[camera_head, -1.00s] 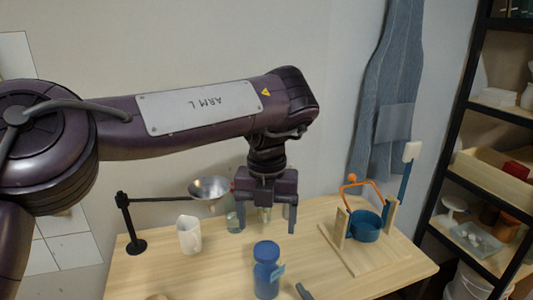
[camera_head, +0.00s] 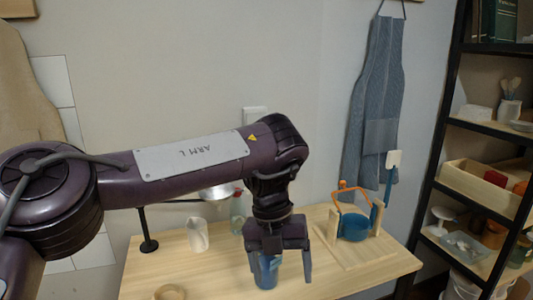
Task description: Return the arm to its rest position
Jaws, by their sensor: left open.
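My left arm reaches in from the left. My left gripper (camera_head: 280,267) points down over the wooden table (camera_head: 215,275) and is open, with its fingers apart. A blue jar (camera_head: 266,274) stands behind or between the fingers, partly hidden by the gripper; I cannot tell whether they touch it. My right gripper is not in view.
A white jug (camera_head: 197,236) and a metal bowl on a black stand (camera_head: 149,245) are left of the gripper. A blue pot (camera_head: 354,228) in a wooden frame stands at right. A wooden ring (camera_head: 170,293) lies in front. A black shelf (camera_head: 447,130) stands far right.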

